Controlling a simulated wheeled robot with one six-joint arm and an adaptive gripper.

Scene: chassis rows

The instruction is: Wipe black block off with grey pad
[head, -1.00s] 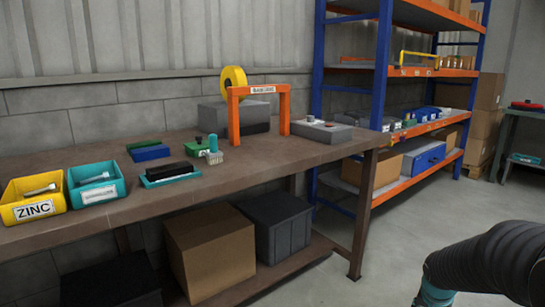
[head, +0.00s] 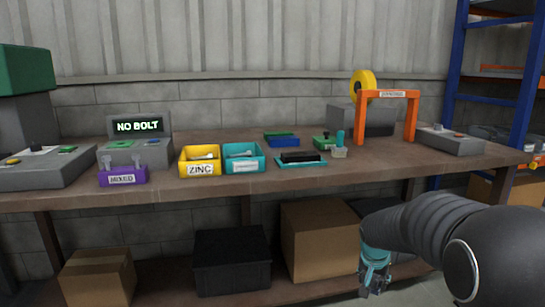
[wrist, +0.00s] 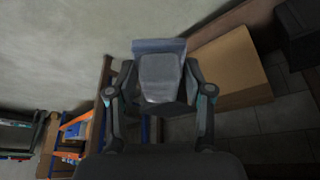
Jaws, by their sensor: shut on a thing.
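The black block (head: 300,156) lies on a teal tray (head: 315,164) on the workbench in the head view. My gripper (head: 374,284) hangs low in front of the bench, below the bench top and apart from the block. In the wrist view my gripper (wrist: 160,92) is shut on the grey pad (wrist: 160,76), which sits between its two fingers. The pad is not clear in the head view.
A yellow ZINC bin (head: 200,170), a teal bin (head: 243,167) and a purple bin (head: 122,178) stand left of the block. A brush (head: 339,146) and an orange frame (head: 413,120) stand to its right.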

